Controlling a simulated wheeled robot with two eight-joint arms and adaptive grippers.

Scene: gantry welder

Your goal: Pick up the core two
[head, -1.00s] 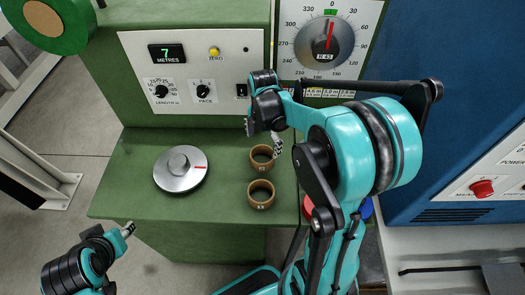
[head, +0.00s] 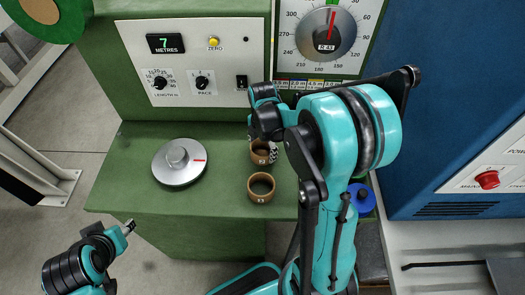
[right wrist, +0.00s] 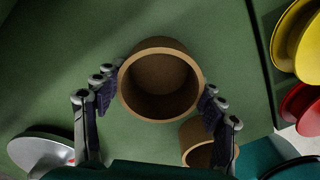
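Core two (head: 261,161) is a short brown open tube marked with a 2, on the green bench ledge (head: 215,210). A like core marked 3 (head: 261,197) stands just in front of it. My right gripper (right wrist: 157,105) is open, with one finger on each side of a core (right wrist: 160,62) that fits core two; small gaps seem to show at both pads. In the head view the right wrist partly covers core two. The other core (right wrist: 198,153) shows beside the right finger. My left gripper (head: 129,228) is off the ledge's front left; its opening is unclear.
A silver disc with a knob (head: 179,163) lies on the ledge left of the cores. A blue disc (head: 362,198) is at the right, near my right arm. Yellow (right wrist: 300,45) and red (right wrist: 300,108) discs show in the wrist view.

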